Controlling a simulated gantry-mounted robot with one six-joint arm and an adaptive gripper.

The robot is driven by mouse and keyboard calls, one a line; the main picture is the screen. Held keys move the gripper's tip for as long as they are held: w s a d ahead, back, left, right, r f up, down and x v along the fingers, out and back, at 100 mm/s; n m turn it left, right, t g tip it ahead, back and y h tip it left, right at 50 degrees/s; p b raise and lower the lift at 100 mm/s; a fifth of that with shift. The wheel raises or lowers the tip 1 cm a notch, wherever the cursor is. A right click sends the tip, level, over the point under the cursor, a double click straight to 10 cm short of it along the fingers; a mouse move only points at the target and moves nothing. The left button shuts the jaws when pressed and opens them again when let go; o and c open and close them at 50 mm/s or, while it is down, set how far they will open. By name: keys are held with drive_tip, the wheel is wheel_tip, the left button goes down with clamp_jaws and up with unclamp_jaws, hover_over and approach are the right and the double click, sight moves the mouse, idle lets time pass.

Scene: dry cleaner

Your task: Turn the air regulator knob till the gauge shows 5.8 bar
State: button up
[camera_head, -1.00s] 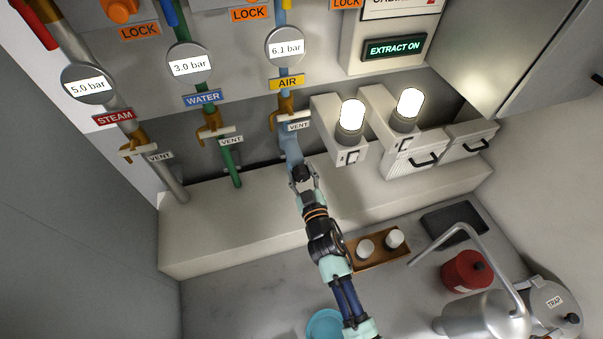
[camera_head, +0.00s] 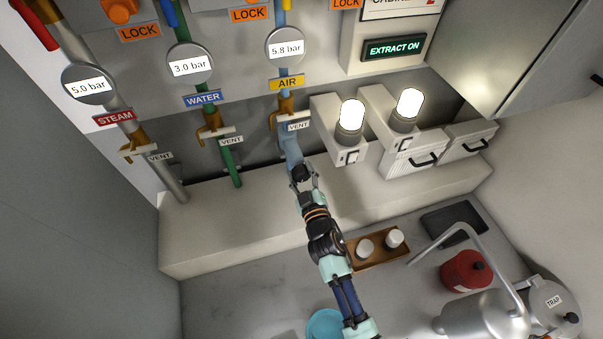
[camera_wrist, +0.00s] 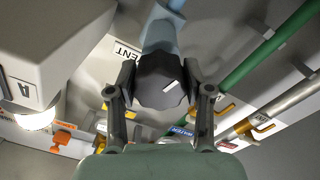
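The air gauge (camera_head: 286,48) in the head view reads 5.8 bar, above the yellow AIR label (camera_head: 287,83). The air regulator knob is black with a white mark; it shows in the wrist view (camera_wrist: 164,82) at the lower end of the blue-grey air pipe (camera_head: 291,150). My gripper (camera_head: 302,180) is at the knob. In the wrist view its two fingers (camera_wrist: 163,92) stand on either side of the knob and appear closed on it. The white mark points diagonally. In the head view the gripper hides most of the knob.
The steam gauge (camera_head: 89,84) reads 5.0 bar and the water gauge (camera_head: 190,63) reads 3.0 bar. Vent valves sit below the gauges. Two lit lamps (camera_head: 351,115) (camera_head: 410,103) stand to the right. A wooden tray (camera_head: 375,262) with two white items is below the ledge.

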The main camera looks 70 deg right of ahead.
drive_tip(key=o, duration=0.3)
drive_tip(key=v, duration=1.2)
